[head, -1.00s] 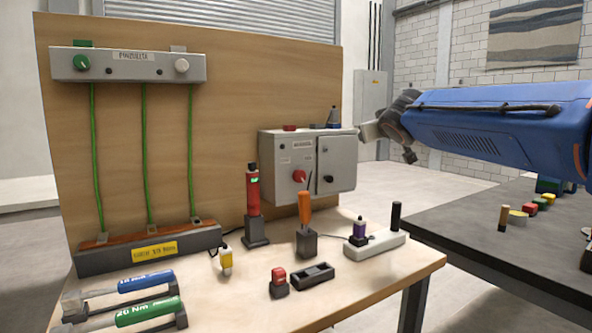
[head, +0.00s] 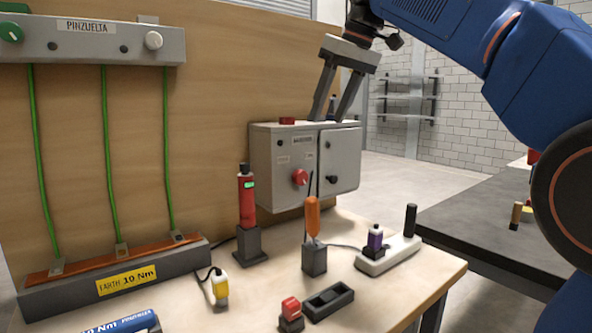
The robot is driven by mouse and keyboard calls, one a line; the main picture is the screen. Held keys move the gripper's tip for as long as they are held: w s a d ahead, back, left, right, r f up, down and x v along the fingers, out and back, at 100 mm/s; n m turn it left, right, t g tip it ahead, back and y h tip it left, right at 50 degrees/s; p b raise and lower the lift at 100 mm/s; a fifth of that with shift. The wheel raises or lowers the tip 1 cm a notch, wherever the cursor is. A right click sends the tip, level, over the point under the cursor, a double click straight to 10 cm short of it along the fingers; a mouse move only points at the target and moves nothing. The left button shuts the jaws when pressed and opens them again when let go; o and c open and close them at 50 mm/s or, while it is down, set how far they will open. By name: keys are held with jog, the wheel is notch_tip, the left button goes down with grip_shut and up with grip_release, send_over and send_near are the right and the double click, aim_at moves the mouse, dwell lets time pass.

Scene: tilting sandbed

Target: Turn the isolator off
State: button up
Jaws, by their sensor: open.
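A grey box (head: 285,156) is fixed to the front of the wooden board. A red rotary knob (head: 299,177), which looks like the isolator handle, is on its left part. Its exact pointer direction is too small to tell. The box's right door (head: 340,150) is shut and carries a small black knob (head: 331,179). My gripper (head: 328,118) is open, pointing down, with its fingertips seen at the box's top edge, above and right of the red knob. Nothing shows held between the fingers. I cannot tell whether the fingertips touch the box.
A small red block (head: 288,121) sits on the box.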

send_near(303, 171)
jog(key=x, duration=1)
jog(key=shift+w, duration=0.1)
jog(key=shift+c, duration=0.4)
jog(key=c, duration=0.9)
